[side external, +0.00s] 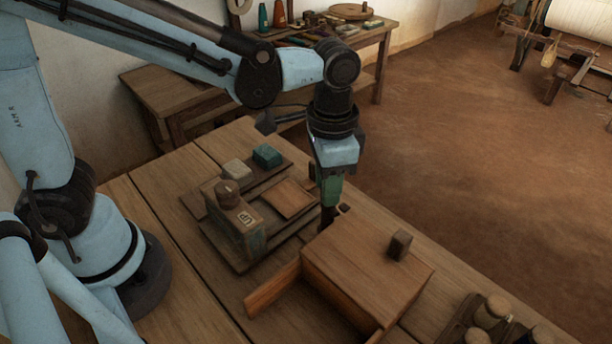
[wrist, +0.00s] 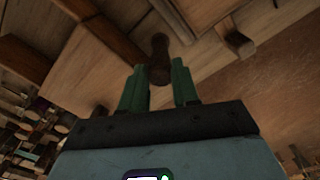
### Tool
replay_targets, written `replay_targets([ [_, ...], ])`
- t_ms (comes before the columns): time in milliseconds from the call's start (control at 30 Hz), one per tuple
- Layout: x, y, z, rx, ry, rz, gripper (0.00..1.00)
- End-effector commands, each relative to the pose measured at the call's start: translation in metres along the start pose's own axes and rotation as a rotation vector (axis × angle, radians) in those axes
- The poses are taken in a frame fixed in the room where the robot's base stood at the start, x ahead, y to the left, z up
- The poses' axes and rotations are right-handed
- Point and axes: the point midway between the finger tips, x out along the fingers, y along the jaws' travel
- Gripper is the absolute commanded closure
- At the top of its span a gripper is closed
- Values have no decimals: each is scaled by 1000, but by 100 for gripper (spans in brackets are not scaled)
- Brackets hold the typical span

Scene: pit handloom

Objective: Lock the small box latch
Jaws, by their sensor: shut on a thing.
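A wooden box (side external: 365,262) stands on the table, with a small dark block (side external: 399,245) on its top and boards sticking out at its front. My gripper (side external: 329,200) points down at the box's far left corner, its green fingers closed on a dark brown upright peg (side external: 327,219). In the wrist view the peg (wrist: 159,62) shows between the green fingertips (wrist: 158,72). Whether this peg is the box's latch handle I cannot tell; its lower end is hidden by the box. A dark block (wrist: 238,42) also shows in the wrist view.
Left of the box, a wooden tray (side external: 190,204) holds a block marked UP (side external: 240,232), a flat tile (side external: 289,198), and pale and teal blocks (side external: 267,156). Jars (side external: 492,312) stand at the front right. A bench (side external: 330,38) is behind.

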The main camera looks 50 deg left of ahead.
Motion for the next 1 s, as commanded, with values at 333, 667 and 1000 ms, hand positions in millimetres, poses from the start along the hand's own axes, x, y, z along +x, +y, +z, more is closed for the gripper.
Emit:
replay_targets([
  [333,1,1,1,-191,-1,-1,100],
  [667,1,1,1,-248,-1,-1,100],
  [1000,1,1,1,-249,-2,0,100],
])
